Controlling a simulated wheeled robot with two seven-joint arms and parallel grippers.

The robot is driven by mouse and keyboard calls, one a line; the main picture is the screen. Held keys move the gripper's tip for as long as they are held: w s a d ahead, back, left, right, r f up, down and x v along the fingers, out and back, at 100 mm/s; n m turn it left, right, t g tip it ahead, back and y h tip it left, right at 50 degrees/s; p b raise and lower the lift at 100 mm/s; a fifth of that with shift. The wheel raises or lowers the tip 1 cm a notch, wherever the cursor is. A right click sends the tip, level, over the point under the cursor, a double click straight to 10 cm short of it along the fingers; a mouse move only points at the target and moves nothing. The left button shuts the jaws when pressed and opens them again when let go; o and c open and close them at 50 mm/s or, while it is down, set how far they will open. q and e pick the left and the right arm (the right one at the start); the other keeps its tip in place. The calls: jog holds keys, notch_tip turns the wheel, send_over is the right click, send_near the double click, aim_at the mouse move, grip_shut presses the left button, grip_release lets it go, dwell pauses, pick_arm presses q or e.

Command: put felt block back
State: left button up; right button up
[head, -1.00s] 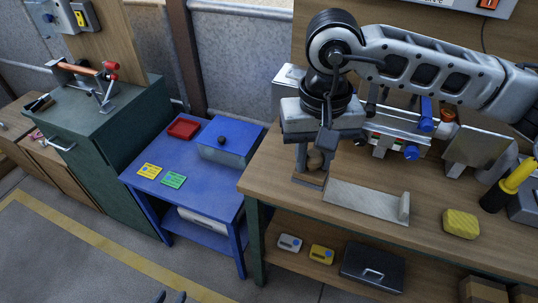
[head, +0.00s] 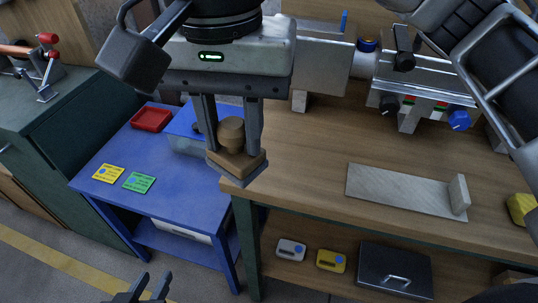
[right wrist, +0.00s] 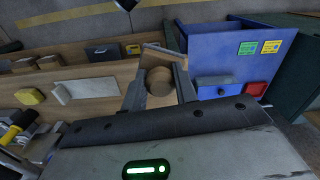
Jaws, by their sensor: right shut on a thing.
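The felt block (head: 235,162) is a wooden block with a round knob on top and a grey layer underneath. My right gripper (head: 232,140) is shut on it by the knob's sides and holds it near the front left corner of the wooden workbench (head: 320,140), in front of the blue table. It appears raised, but its exact height cannot be told. In the right wrist view the block (right wrist: 160,84) sits between the two fingers (right wrist: 158,90). My left gripper (head: 147,290) shows at the bottom edge of the head view, fingers apart and empty.
The blue table (head: 100,185) bears a red tray (head: 151,119), a blue box (head: 185,142), a yellow card (head: 109,173) and a green card (head: 139,182). A grey plate with an upright end (head: 400,190) lies on the workbench, beside a yellow block (head: 521,208). A green cabinet (head: 60,140) stands left.

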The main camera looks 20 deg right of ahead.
jog(key=w+d+f, duration=0.2)
jog(key=w+f, duration=0.1)
jog(key=f, duration=0.1)
jog(key=w+d+f, duration=0.3)
jog(key=w+f, duration=0.1)
jog(key=w+d+f, duration=0.2)
jog(key=w+f, duration=0.1)
jog(key=f, duration=0.1)
jog(key=shift+w+d+p, duration=0.2)
jog(key=shift+w+p, duration=0.1)
jog(key=shift+w, duration=0.05)
jog(key=shift+f, duration=0.25)
jog(key=shift+f, duration=0.15)
jog(key=o, duration=0.9)
jog(key=shift+o, duration=0.2)
